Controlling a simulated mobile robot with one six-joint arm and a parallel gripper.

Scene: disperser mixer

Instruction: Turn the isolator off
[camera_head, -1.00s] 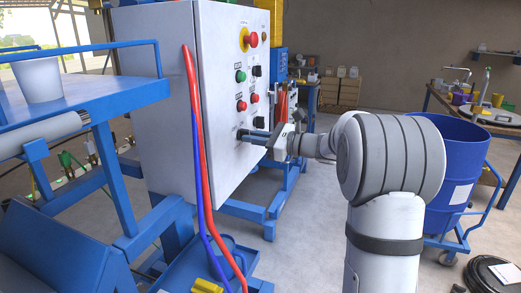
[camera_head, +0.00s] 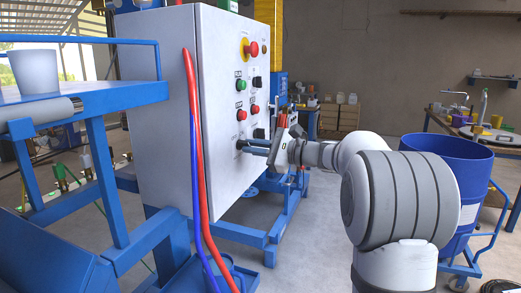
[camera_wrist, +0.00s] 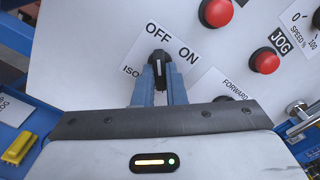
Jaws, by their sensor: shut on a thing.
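The isolator switch (camera_wrist: 159,62) is a small black knob low on the pale control cabinet (camera_head: 217,120). In the wrist view its label plate has OFF at the upper left and ON at the upper right. The white mark on the knob stands nearly upright in the picture, roughly between the two words. My gripper (camera_wrist: 161,80) is shut on the knob, one blue finger on each side. In the head view my gripper (camera_head: 244,146) reaches the panel from the right and hides most of the knob.
A red emergency stop (camera_head: 252,48) and several buttons sit above on the panel. Red and blue hoses (camera_head: 193,130) hang along the cabinet's near edge. A blue bench (camera_head: 85,105) stands at left, a blue drum (camera_head: 460,170) at right.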

